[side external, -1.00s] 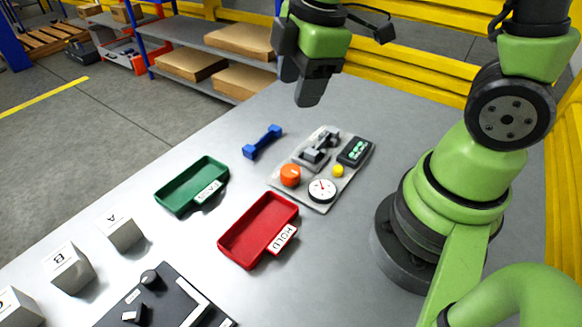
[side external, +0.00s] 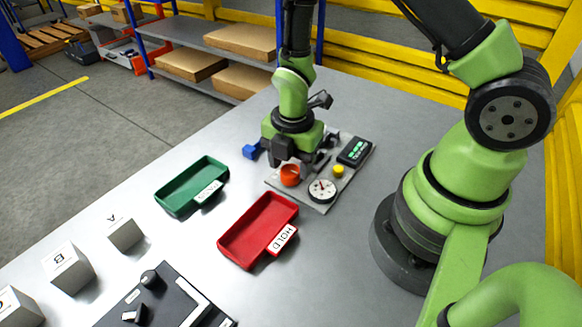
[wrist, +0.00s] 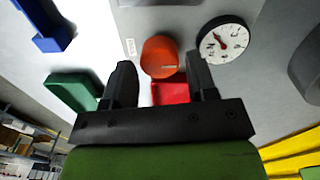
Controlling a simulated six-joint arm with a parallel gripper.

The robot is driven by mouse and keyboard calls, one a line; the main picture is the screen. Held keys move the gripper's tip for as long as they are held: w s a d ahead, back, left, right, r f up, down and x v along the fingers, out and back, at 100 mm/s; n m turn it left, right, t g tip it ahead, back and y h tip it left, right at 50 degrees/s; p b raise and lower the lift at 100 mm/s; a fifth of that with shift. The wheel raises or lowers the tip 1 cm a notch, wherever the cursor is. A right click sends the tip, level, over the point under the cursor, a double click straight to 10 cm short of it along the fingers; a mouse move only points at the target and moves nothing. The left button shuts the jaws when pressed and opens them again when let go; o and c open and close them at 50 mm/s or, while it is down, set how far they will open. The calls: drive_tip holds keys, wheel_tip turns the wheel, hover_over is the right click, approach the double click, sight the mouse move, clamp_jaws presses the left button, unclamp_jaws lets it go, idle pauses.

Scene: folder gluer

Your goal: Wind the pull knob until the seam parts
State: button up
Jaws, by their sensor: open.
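The orange-red round knob (side external: 290,176) sits on the grey tester plate (side external: 312,204), with a small pale mark line on its top in the wrist view (wrist: 159,57). My gripper (side external: 289,163) is low over the knob, fingers pointing down. In the wrist view my gripper (wrist: 160,70) is open, one finger to each side of the knob with gaps; contact is not visible. The round white dial gauge (side external: 322,190) with a red needle is beside the knob; it also shows in the wrist view (wrist: 222,40). My gripper hides much of the grey clamp (side external: 322,160).
A yellow button (side external: 338,171) and a black box with green digits (side external: 355,151) are on the plate. A green tray (side external: 172,197) and a red HOLD tray (side external: 231,243) stand nearby. Blocks are at the lower left.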

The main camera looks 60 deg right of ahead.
drive_tip(key=shift+f, duration=0.95)
drive_tip(key=c, duration=0.6)
drive_tip(key=shift+c, duration=0.2)
